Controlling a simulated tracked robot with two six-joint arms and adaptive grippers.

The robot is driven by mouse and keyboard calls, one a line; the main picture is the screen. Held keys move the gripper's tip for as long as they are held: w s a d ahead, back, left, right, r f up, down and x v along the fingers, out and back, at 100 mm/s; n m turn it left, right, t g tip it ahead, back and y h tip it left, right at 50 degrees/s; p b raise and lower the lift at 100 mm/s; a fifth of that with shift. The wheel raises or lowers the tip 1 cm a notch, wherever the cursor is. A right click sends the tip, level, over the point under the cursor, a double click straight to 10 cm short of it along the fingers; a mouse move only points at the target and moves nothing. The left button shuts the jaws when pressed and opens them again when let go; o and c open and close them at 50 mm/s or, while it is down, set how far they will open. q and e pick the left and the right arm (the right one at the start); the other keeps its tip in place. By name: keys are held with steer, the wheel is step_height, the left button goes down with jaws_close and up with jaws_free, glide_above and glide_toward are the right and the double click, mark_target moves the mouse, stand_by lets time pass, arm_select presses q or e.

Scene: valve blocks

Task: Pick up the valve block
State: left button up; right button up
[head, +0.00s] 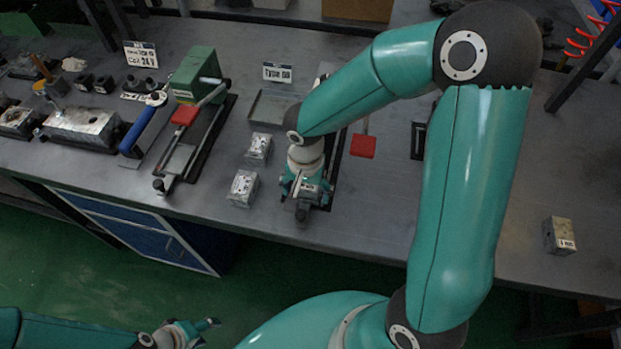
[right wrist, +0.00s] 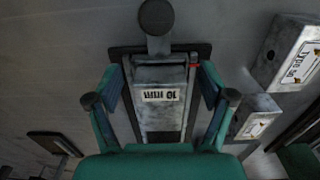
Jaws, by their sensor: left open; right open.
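In the right wrist view a grey metal block (right wrist: 160,92) with a white "10 mm" label, seen upside down, sits in a dark frame. My right gripper (right wrist: 160,105) is open, with one finger on each side of this block; I cannot tell whether they touch it. In the head view my right gripper (head: 303,198) points down at the bench's front edge and mostly hides what is under it. Two grey valve blocks (head: 258,148) (head: 243,188) stand just left of it. Another valve block (head: 559,236) stands alone at the far right. My left gripper (head: 185,333) is open and empty, low in front of the bench.
A "Type 50" sign (head: 277,73) stands behind a shallow tray (head: 272,108). The bench's right part is mostly clear.

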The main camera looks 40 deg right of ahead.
steer(key=c, duration=1.5)
jaws_close()
steer(key=shift+r, duration=0.15)
